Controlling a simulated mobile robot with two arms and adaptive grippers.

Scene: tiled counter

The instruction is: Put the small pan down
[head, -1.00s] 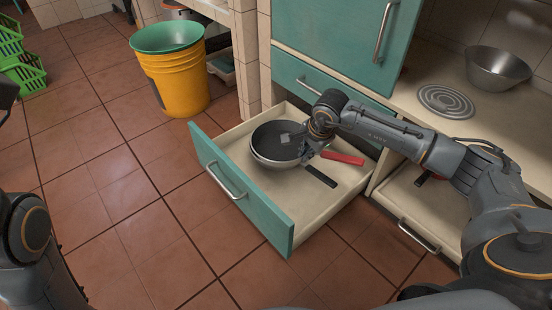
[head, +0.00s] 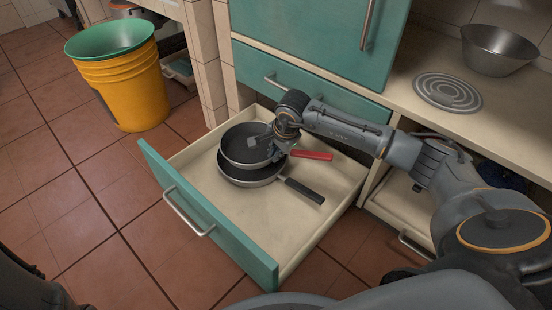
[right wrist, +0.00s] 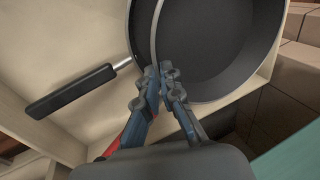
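The small pan (head: 240,145) is dark inside, with a red handle (head: 312,155). It is inside the open drawer, over a second pan (head: 250,182) with a black handle (head: 304,191), and set off toward the drawer's back. I cannot tell whether the pans touch. My right gripper (head: 266,141) is at the small pan's near right rim. In the right wrist view its fingers (right wrist: 163,72) are close together with the thin rim between them. The black handle (right wrist: 72,92) lies left of the fingers there. My left gripper is out of view.
The drawer (head: 205,225) is pulled out, with bare floor in its front and right parts. A yellow bucket (head: 125,90) with a green rim stands on the tiles at left. A metal bowl (head: 500,50) and a coiled hotplate (head: 447,92) are on the counter.

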